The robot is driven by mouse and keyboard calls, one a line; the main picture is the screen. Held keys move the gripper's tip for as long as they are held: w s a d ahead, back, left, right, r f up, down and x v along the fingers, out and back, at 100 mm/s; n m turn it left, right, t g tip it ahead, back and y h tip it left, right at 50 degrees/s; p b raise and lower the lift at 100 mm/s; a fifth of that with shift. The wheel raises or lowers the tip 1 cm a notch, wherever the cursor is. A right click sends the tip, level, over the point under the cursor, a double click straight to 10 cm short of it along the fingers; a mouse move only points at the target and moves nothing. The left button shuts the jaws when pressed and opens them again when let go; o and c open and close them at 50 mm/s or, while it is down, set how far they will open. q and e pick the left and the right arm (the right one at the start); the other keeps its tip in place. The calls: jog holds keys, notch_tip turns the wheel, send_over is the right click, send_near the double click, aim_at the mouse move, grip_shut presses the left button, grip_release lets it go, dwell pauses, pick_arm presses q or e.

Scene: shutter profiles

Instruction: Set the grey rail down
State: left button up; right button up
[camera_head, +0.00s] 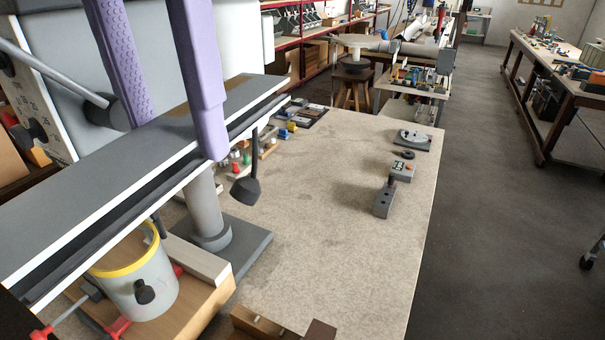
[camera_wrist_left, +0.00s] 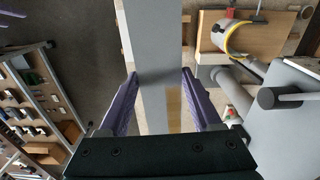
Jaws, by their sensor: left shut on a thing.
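The grey rail (camera_head: 110,165) is a long profile with a flat grey top and a dark slot along its side. It runs from the lower left to the upper middle of the head view. My left gripper (camera_head: 170,130) is shut on it, with one purple finger on each long side. The wrist view shows the rail (camera_wrist_left: 152,45) between the two fingers (camera_wrist_left: 160,80). The rail passes above a grey post (camera_head: 204,205) and a yellow-rimmed pot (camera_head: 150,285); I cannot tell whether it touches anything below. My right gripper is not in view.
The post stands on a dark base plate (camera_head: 245,250) on the speckled bench (camera_head: 320,220). A dark-headed rod (camera_head: 246,188) hangs beside the rail. Small grey devices (camera_head: 384,200) stand at the bench's right edge. The middle of the bench is clear.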

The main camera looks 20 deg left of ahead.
pick_arm(q)
jog(key=w+a+f+b, duration=0.2)
jog(key=f+b, duration=1)
jog(key=f, duration=0.3)
jog(key=w+a+f+b, duration=0.1)
jog(key=w+f+b, duration=0.2)
jog(key=f+b, duration=0.9)
notch_tip(320, 180, down, 3)
jog(key=shift+a+r+m, duration=0.1)
jog(key=shift+a+m, duration=0.2)
jog(key=shift+a, duration=0.05)
notch_tip(320, 180, down, 20)
jog(key=shift+r+b, duration=0.25)
jog(key=shift+b, duration=0.15)
